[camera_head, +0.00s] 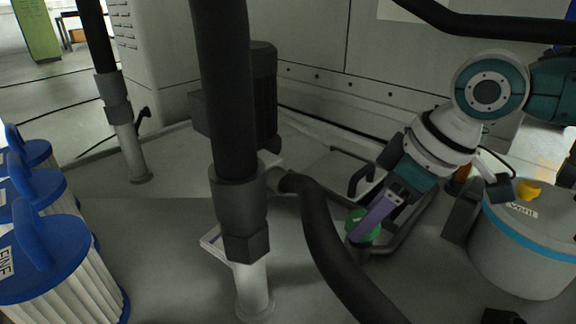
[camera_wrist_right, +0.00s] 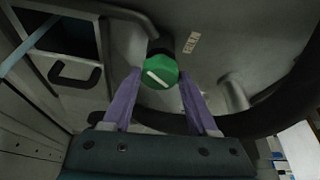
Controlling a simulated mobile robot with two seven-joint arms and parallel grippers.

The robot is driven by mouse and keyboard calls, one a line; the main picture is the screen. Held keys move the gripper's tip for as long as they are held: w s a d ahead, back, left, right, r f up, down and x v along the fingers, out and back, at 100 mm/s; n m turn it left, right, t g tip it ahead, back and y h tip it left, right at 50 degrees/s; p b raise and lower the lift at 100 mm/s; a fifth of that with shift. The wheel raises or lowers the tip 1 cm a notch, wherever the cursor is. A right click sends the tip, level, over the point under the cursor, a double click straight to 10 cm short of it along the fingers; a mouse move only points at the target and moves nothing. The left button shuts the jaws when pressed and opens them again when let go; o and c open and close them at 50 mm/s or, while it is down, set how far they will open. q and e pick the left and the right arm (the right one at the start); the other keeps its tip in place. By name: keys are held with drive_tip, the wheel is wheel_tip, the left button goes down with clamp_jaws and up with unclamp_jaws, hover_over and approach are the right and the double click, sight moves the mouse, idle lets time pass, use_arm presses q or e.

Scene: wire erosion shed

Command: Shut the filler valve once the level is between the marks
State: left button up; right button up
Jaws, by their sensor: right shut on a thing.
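The green valve knob (camera_head: 358,214) stands low on the grey machine top, right of centre in the head view, partly hidden by my gripper. In the right wrist view the knob (camera_wrist_right: 160,72) is faceted, with a white line slanting across its face. My right gripper (camera_head: 368,224) has purple fingers and is shut on the knob. In the wrist view its fingers (camera_wrist_right: 161,77) stand on either side of the knob. A small label (camera_wrist_right: 191,42) beside it is too small to read. No level gauge or marks can be made out. My left gripper is not in view.
A thick black hose (camera_head: 330,250) curves just left of the knob. A grey drum (camera_head: 525,250) with a blue band and a yellow knob (camera_head: 529,190) stands right of my gripper. Several white, blue-topped filters (camera_head: 60,270) stand at the left. A dark handle (camera_wrist_right: 75,73) lies near the valve.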

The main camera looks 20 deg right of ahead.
drive_tip(key=shift+c, duration=0.8)
drive_tip(key=shift+r+m+p, duration=0.15)
drive_tip(key=shift+m+p, duration=0.15)
drive_tip(key=shift+p, duration=0.35)
drive_tip(key=m+p, duration=0.1)
drive_tip(key=p, duration=0.2)
drive_tip(key=m+h+p, duration=0.1)
drive_tip(key=m+p, duration=0.1)
drive_tip(key=m+h+p, duration=0.1)
drive_tip(key=m+p, duration=0.1)
drive_tip(key=p, duration=0.1)
drive_tip(key=shift+s+a+r+t+p, duration=0.15)
drive_tip(key=shift+a+t+p, duration=0.15)
drive_tip(key=shift+a+p, duration=0.05)
drive_tip(key=m+p, duration=0.2)
drive_tip(key=shift+a+m+h, duration=0.1)
drive_tip(key=shift+m+h, duration=0.3)
drive_tip(key=shift+f+m+h+p, duration=0.3)
drive_tip(key=shift+m+h+p, duration=0.2)
drive_tip(key=shift+m, duration=0.9)
drive_tip(key=o, duration=1.4)
drive_tip(key=shift+c, duration=0.2)
